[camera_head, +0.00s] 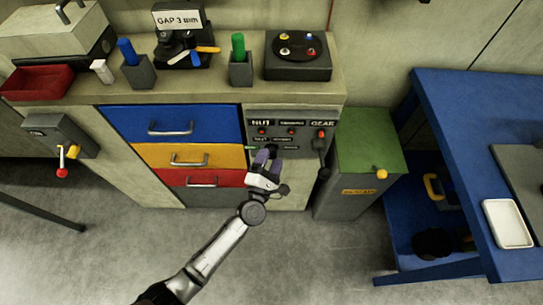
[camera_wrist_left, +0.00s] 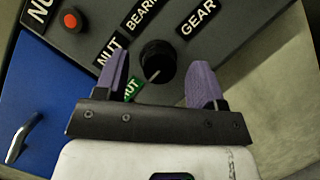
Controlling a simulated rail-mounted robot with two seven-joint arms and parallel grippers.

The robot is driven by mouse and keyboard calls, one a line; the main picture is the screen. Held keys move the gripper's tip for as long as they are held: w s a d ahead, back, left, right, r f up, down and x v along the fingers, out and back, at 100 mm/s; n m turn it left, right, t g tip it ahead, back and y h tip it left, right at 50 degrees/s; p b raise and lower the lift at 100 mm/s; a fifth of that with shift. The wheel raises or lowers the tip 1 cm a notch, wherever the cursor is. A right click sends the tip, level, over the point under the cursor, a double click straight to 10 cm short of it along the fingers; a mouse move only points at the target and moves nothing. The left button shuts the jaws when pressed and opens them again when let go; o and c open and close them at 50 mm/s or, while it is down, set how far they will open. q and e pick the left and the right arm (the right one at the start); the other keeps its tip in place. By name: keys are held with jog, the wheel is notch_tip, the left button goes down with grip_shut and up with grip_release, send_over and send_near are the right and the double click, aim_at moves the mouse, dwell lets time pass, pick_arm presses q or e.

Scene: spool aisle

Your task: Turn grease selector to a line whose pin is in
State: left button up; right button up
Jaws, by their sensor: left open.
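A grey panel (camera_head: 253,150) on the cabinet front carries the labels NUT and GEAR, with a blurred label between them. In the left wrist view the black selector knob (camera_wrist_left: 157,58) has a white pointer mark at its lower edge. Labels NUT, BEARING and GEAR (camera_wrist_left: 197,17) fan around it, and a green NUT label (camera_wrist_left: 134,88) is partly hidden by a finger. A red round button (camera_wrist_left: 71,20) shows at upper left. Red pins (camera_head: 262,131) sit under the top labels; their depth is unclear. My left gripper (camera_head: 267,157) is open before the knob, fingers either side, contact unclear. My right gripper is not in view.
Blue, yellow and red drawers (camera_head: 187,155) with handles are left of the panel. A dark handle-like part (camera_head: 320,146) hangs at the panel's right. A green-topped bin (camera_head: 366,137) and a blue bench (camera_head: 455,110) stand further right. Open floor lies in front.

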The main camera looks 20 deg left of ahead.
pick_arm(q)
jog(key=shift+w+r, duration=0.15)
jog(key=shift+w, duration=0.55)
jog(key=shift+c, duration=0.4)
jog(key=c, duration=0.8)
jog(key=shift+r+m+p, duration=0.15)
jog(key=shift+m+p, duration=0.15)
jog(key=shift+p, duration=0.2)
jog(key=shift+c, duration=0.2)
jog(key=m+g+p, duration=0.1)
jog(key=m+p, duration=0.3)
jog(key=p, duration=0.3)
jog(key=m+g+p, duration=0.2)
jog(key=m+p, duration=0.3)
jog(key=p, duration=0.3)
jog(key=shift+r+g+h, duration=0.1)
jog(key=shift+g+h, duration=0.2)
jog(key=shift+h, duration=0.1)
jog(key=shift+f+m+g+p, duration=0.2)
jog(key=shift+m+g+p, duration=0.2)
jog(key=shift+m+p, duration=0.7)
